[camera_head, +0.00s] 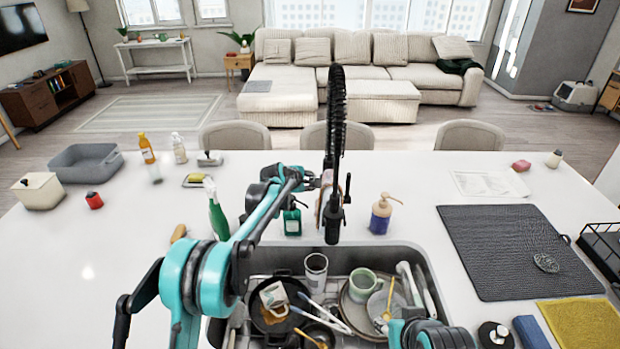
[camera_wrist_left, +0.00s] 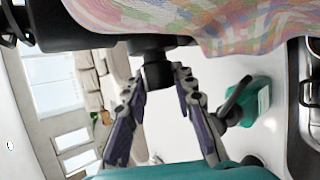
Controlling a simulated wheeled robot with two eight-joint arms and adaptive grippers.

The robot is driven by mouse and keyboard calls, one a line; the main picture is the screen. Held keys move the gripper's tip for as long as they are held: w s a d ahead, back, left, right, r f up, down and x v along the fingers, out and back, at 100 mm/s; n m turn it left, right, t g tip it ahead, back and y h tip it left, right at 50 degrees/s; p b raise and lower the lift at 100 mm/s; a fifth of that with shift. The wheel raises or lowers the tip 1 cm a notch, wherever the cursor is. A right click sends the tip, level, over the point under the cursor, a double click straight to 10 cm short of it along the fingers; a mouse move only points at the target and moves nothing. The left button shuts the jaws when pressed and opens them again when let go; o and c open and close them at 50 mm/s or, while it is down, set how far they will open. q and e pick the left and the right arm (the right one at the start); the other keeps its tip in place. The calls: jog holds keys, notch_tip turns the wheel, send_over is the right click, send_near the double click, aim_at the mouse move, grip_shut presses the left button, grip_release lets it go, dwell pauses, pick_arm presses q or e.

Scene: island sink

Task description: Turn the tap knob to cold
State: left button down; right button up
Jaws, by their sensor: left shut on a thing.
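The black tap (camera_head: 337,140) with a tall spring hose stands behind the sink, and a thin lever (camera_head: 347,187) shows on its right side. My left arm reaches in from the left, and its gripper (camera_head: 314,181) is at the left side of the tap. In the left wrist view my left gripper's fingertips (camera_wrist_left: 158,76) are on either side of a short black tap part (camera_wrist_left: 157,66), which looks like the knob, and are shut on it. The knob's hot or cold marking cannot be seen. My right gripper is out of view; only part of that arm shows at the bottom.
A patterned cloth (camera_wrist_left: 240,22) hangs close to the tap. A green pump bottle (camera_head: 292,220) stands just behind the sink (camera_head: 415,258), with a spray bottle (camera_head: 217,217) left and a purple soap pump (camera_head: 381,215) right. Dishes fill the sink. A dark mat (camera_head: 510,245) lies right.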

pick_arm(q)
jog(key=shift+g, duration=0.4)
jog(key=c, duration=1.2)
grip_release()
jog(key=v, duration=1.2)
jog(key=shift+d, duration=0.1)
